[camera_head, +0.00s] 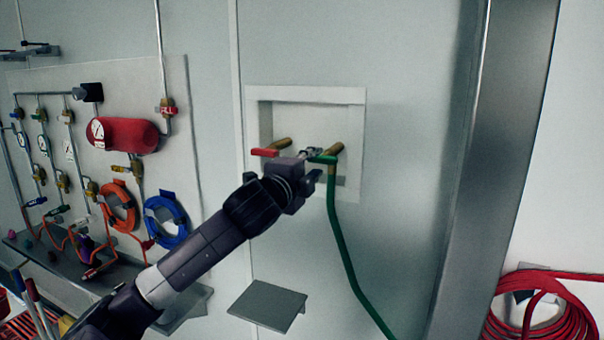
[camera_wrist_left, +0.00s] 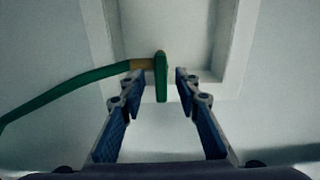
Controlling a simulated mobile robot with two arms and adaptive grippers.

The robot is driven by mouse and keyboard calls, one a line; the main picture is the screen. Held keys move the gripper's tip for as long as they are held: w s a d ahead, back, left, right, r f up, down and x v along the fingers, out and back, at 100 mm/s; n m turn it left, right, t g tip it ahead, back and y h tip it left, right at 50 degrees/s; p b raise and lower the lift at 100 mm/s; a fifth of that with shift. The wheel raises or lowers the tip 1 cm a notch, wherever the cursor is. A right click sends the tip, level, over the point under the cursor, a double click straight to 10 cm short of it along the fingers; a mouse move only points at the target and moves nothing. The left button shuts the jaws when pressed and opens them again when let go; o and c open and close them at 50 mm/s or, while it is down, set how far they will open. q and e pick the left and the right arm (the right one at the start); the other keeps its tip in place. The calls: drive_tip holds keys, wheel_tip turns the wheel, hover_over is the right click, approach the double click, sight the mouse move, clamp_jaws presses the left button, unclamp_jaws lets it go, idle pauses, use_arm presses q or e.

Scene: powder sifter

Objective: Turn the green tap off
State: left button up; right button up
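The green tap (camera_head: 323,159) sits in a white recessed wall box, on a brass fitting. A green hose (camera_head: 345,255) hangs from it. My left gripper (camera_head: 312,164) is at the tap's green handle. In the left wrist view, the green handle (camera_wrist_left: 162,84) stands between the fingertips of my left gripper (camera_wrist_left: 160,77). The fingers are spread, with a clear gap to the right of the handle and a narrower one to its left. The gripper partly hides the tap in the head view. My right gripper is not in view.
A red tap handle (camera_head: 265,152) sits left of the green one in the wall box (camera_head: 352,96). A small grey shelf (camera_head: 268,306) is below. A panel with valves and a red cylinder (camera_head: 122,134) is left. A metal column (camera_head: 500,150) and coiled red hose (camera_head: 495,325) are right.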

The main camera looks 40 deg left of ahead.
use_arm(q)
drive_tip(key=v, duration=0.8)
drive_tip(key=shift+s, duration=0.2)
